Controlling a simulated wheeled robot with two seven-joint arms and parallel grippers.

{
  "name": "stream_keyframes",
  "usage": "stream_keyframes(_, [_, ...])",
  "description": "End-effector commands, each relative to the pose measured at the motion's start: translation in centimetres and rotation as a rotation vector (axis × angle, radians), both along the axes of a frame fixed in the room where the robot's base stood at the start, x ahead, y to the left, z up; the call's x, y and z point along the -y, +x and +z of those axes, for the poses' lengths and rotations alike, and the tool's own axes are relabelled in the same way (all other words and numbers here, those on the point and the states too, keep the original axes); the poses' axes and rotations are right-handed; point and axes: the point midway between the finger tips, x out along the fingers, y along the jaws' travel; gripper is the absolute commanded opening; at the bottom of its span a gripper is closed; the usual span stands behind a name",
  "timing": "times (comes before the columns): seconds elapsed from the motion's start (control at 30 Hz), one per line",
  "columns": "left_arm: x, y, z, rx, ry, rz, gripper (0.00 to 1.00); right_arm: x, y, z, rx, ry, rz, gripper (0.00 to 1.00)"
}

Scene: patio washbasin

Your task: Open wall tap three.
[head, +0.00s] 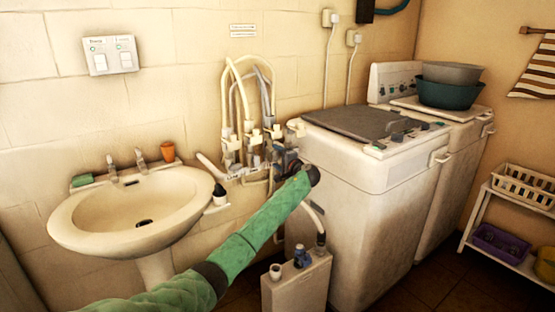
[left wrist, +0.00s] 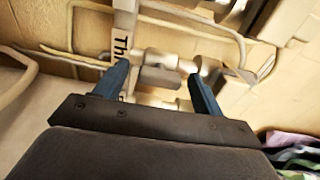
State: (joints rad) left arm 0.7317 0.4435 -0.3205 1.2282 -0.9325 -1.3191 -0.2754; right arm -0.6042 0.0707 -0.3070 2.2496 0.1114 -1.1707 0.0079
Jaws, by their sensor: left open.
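A row of cream wall taps with hoses looping above stands on the wall between the basin and the washing machine; one tap (head: 253,137) shows in the head view. My left gripper (head: 284,163) is at the lower right of this row, close to the pipes and partly hidden by my wrist. In the left wrist view my left gripper (left wrist: 157,75) is open, with its two blue fingers either side of a small grey-brown tap handle (left wrist: 162,78). I cannot tell whether they touch it. My right gripper is not in view.
The washbasin (head: 70,222) is left of the taps. The washing machine (head: 350,220) stands close at the right of my gripper. A white canister (head: 298,285) with a hose is on the floor below my arm.

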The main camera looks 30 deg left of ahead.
Motion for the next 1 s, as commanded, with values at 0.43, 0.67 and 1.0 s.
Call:
stream_keyframes(0.43, [5.6,-2.3,-0.3,0.001,-0.001,-0.001,0.69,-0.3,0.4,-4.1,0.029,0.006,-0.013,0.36])
stream_keyframes(0.67, [7.0,-2.9,-0.1,0.0,-0.001,0.0,0.69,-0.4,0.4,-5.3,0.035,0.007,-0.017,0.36])
stream_keyframes(1.0, [7.0,-3.0,-0.1,-0.001,-0.001,0.001,0.69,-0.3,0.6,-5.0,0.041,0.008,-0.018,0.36])
